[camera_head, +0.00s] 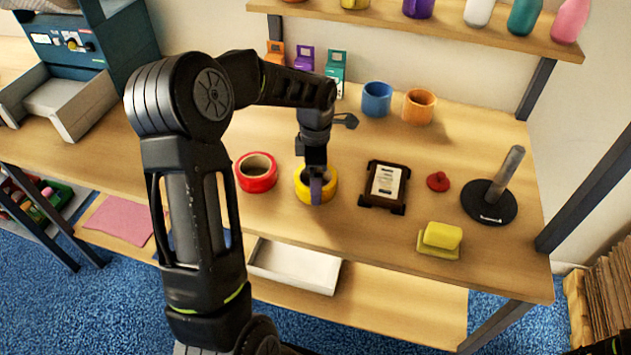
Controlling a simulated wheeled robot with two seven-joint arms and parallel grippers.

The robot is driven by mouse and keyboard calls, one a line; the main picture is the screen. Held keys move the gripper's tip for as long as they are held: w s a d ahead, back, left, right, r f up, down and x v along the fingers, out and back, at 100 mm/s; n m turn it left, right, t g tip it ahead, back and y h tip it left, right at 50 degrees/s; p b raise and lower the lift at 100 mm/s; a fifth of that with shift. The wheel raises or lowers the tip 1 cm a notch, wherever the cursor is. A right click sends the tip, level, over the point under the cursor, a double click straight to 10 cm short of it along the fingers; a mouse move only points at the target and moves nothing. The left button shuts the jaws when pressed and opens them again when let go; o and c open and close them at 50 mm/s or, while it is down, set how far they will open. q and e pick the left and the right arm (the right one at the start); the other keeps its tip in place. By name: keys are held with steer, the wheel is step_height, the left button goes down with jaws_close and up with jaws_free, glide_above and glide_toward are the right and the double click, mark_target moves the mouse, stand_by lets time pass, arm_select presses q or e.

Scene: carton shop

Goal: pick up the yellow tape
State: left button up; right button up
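The yellow tape (302,187), a thick roll lying flat, is on the wooden table near the middle. My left arm reaches over the table, and its gripper (316,190) points down at the tape. A finger covers the front part of the roll, and the gripper hides part of the roll's middle. I cannot tell whether the fingers touch the tape or how far apart they are.
A red tape roll (256,184) lies close left of the yellow one. To the right are a dark-framed label holder (386,203), a red knob (438,181), a black-based post (489,204) and a yellow block (442,236). Blue (377,99) and orange (419,106) cups stand behind.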

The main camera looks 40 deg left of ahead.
arm_select(q)
steer(key=c, duration=1.2)
step_height(320, 180, up, 10)
steer(key=shift+r+b, duration=0.1)
steer(key=shift+b, duration=0.7)
